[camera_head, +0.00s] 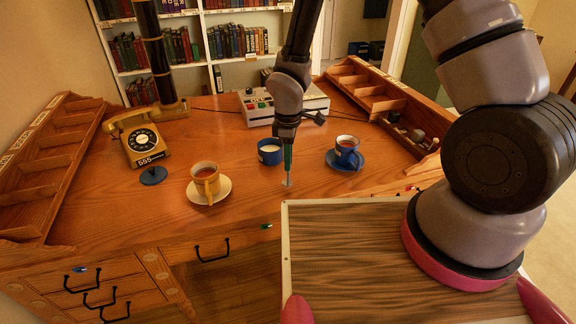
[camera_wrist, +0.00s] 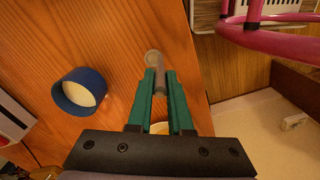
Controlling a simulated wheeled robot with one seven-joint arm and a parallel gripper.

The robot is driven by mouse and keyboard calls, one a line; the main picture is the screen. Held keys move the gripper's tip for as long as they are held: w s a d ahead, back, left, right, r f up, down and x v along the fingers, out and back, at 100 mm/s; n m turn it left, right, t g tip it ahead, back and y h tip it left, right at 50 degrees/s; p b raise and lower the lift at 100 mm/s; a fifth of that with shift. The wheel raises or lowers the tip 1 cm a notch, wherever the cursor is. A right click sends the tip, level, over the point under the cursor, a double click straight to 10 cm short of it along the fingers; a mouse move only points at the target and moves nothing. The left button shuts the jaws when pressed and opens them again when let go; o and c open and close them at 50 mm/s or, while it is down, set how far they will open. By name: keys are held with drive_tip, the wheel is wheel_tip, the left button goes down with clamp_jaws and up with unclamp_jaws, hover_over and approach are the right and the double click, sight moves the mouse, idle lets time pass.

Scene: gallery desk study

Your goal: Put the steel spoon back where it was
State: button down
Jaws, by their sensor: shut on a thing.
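My gripper (camera_head: 288,166) has green fingers and points down over the front part of the desk. It is shut on the steel spoon (camera_head: 287,182), whose grey end shows below the fingertips. In the wrist view the spoon (camera_wrist: 153,60) sticks out beyond the closed fingers (camera_wrist: 160,78). The rest of the spoon is hidden between the fingers. I cannot tell whether its end touches the desk. A blue cup (camera_head: 269,153) with white contents stands behind the spoon.
An empty blue saucer (camera_head: 153,176) lies before the yellow telephone (camera_head: 138,140). A grey device (camera_head: 258,111) stands at the back. Wooden racks flank the desk (camera_head: 110,215); its front edge is close.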

drive_tip(key=shift+f, duration=0.9)
drive_tip(key=shift+f, duration=0.1)
drive_tip(key=c, duration=0.8)
unclamp_jaws()
drive_tip(key=shift+c, duration=0.2)
wheel_tip(320, 180, up, 12)
drive_tip(key=shift+r, duration=0.2)
